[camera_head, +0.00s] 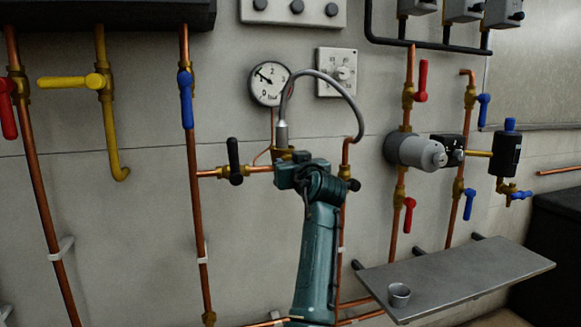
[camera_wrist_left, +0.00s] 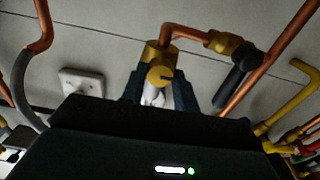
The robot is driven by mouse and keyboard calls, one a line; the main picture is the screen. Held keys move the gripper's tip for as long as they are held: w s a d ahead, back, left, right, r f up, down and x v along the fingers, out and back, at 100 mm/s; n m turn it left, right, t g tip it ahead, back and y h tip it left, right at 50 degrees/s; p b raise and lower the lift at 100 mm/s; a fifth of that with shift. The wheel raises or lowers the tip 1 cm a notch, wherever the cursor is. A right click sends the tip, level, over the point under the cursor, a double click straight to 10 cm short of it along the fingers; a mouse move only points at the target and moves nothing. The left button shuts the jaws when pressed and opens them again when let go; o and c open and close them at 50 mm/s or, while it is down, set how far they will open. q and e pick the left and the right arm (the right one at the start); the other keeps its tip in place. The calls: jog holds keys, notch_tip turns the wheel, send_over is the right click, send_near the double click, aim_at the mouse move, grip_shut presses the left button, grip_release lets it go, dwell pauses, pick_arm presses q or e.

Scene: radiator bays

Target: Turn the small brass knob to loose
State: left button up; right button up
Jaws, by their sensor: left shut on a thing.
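The small brass knob (camera_wrist_left: 160,74) shows in the left wrist view at the end of a brass fitting on a copper pipe. My left gripper (camera_wrist_left: 160,92) has a dark finger on each side of it and is shut on it. In the head view, my left gripper (camera_head: 291,168) reaches up to the fitting below the hose and hides most of the knob. How far the knob is turned cannot be told. My right gripper is in neither view.
A grey braided hose (camera_head: 344,90) arches above my gripper. A black lever (camera_head: 234,160) is close on the left, with a gauge (camera_head: 269,83) and a white dial box (camera_head: 336,72) above. A shelf (camera_head: 460,282) with a small cup (camera_head: 399,294) stands at lower right.

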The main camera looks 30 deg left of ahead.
pick_arm(q)
jog(key=shift+r, duration=0.1)
jog(key=o, duration=1)
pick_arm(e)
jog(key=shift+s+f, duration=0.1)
